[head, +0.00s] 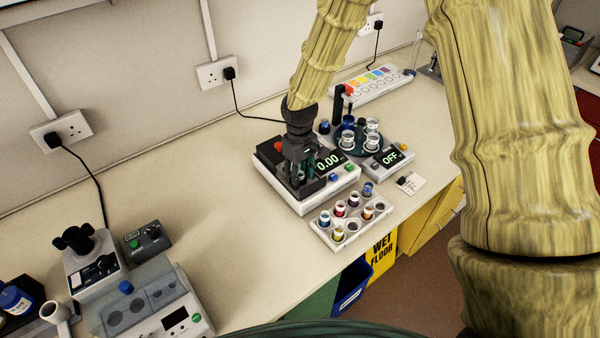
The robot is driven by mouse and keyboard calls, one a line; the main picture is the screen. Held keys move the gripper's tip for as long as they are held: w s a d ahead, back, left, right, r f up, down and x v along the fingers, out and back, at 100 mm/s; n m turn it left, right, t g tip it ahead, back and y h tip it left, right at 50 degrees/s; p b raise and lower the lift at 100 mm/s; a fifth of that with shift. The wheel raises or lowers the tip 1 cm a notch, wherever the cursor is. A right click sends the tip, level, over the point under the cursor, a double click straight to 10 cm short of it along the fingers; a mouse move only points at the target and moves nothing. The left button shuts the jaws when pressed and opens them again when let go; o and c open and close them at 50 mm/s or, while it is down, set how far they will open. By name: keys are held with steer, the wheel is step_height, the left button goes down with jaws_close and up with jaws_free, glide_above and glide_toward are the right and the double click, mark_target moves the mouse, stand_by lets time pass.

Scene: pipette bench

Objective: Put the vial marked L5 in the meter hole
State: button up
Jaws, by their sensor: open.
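The meter (318,192) is a white box with a dark top and a display reading 0.00. My gripper (299,174) points down over the left part of its dark top, with open jaws. The fingers cover that part, so the meter hole and anything between the jaws cannot be made out clearly. A white vial rack (327,237) stands just in front of the meter with several small vials with coloured bands and at least one dark empty hole. The vial markings are too small to read, so I cannot tell which is L5.
A device reading OFF (387,159) and a dark round carrier with jars (347,141) stand right of the meter. A small card (410,183) lies near the bench edge. The bench (185,225) left of the meter is clear, up to grey instruments (155,300).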

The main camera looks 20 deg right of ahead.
step_height(320, 180, up, 13)
steer(key=b, duration=0.4)
steer(key=shift+f, duration=0.15)
steer(key=shift+s+f, duration=0.1)
stand_by(0.6)
